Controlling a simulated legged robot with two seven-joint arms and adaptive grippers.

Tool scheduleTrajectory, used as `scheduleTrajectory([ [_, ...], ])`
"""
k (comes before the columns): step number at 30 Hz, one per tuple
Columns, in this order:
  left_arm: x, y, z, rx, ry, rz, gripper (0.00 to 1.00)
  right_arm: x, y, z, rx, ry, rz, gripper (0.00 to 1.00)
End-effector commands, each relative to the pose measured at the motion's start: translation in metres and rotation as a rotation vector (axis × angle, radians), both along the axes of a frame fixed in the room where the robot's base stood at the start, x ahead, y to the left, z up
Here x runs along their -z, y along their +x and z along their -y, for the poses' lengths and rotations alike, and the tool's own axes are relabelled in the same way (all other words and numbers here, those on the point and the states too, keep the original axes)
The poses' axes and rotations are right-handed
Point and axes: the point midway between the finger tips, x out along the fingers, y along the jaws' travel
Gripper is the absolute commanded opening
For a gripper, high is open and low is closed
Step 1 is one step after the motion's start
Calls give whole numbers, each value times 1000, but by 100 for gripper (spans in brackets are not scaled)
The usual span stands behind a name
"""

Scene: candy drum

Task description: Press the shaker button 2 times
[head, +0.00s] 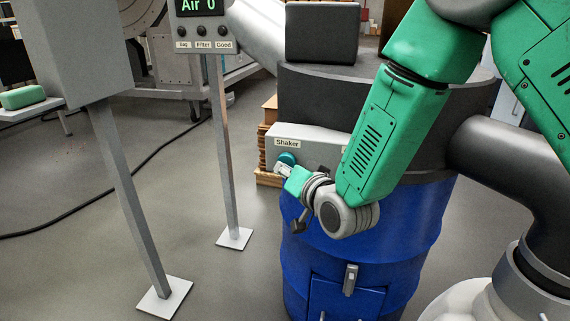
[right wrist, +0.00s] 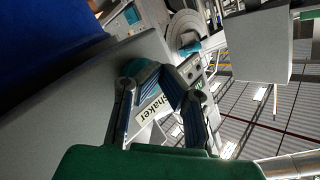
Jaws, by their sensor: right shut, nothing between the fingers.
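The shaker button (head: 287,158) is a round teal button on a grey panel (head: 318,140) labelled "Shaker", on the side of the blue drum (head: 375,225). My right gripper (head: 283,169) is shut and empty, with its tips at the lower edge of the button in the head view. In the right wrist view the button (right wrist: 138,74) shows partly behind the tips of the right gripper (right wrist: 158,72), with the "Shaker" label between the fingers. I cannot tell whether the tips touch the button or whether it is pushed in. My left gripper is out of view.
A display post (head: 222,150) reading "Air 0" stands left of the drum, with a grey post (head: 128,200) nearer. My green right arm hides the panel's right part. A dark cable (head: 110,190) lies on the open floor at the left.

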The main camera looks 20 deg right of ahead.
Motion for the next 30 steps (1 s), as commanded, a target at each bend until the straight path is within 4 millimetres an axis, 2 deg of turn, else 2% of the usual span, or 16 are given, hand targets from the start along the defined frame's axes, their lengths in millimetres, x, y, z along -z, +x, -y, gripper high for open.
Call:
scheduleTrajectory([
  [30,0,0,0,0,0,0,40,0,7,5,2,0,-1,0],
])
